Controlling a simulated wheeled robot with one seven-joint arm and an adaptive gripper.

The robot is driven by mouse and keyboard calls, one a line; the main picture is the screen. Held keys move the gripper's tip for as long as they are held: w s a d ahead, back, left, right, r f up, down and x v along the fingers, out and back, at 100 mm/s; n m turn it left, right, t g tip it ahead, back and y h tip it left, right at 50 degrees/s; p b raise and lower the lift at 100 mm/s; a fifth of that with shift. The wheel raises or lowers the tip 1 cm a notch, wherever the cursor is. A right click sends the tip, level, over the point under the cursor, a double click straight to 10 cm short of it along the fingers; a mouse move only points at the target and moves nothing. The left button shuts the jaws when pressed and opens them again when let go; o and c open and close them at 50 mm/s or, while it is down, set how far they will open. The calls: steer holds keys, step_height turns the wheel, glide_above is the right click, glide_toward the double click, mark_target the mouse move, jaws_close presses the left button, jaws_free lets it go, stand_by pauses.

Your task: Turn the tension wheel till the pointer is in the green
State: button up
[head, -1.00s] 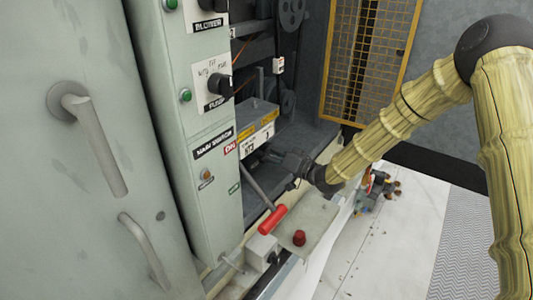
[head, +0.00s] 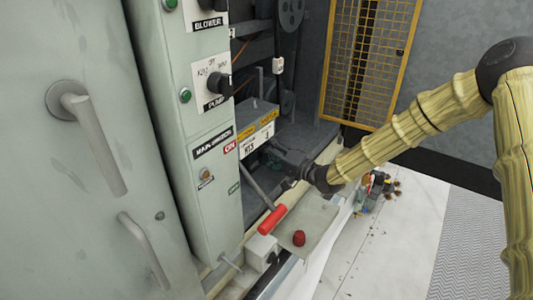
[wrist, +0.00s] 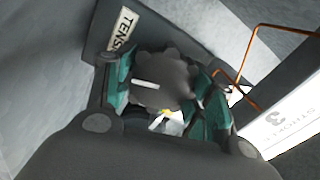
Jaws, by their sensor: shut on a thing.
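The tension wheel (wrist: 158,78) is a dark grey, lobed knob with a white mark on its face, seen in the wrist view. The green-padded fingers of my gripper (wrist: 165,90) stand on both sides of it, and the gripper is shut on it. A plate with the cut-off letters "TENSI" (wrist: 124,28) is beside the wheel. A small white and yellow patch (wrist: 168,120) shows below the wheel; I cannot tell whether it is the gauge. No pointer or green band is readable. In the head view my gripper (head: 274,154) reaches into the open bay, its fingertips hard to make out.
The switch panel (head: 212,150) stands to the left. A labelled box (head: 256,138) is beside the gripper, with a thin orange wire (wrist: 245,62) nearby. A yellow mesh guard (head: 365,65) is behind.

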steer(key=shift+w+d, duration=0.1)
steer(key=o, duration=1)
steer(key=v, duration=1.2)
steer(key=shift+f, duration=0.1)
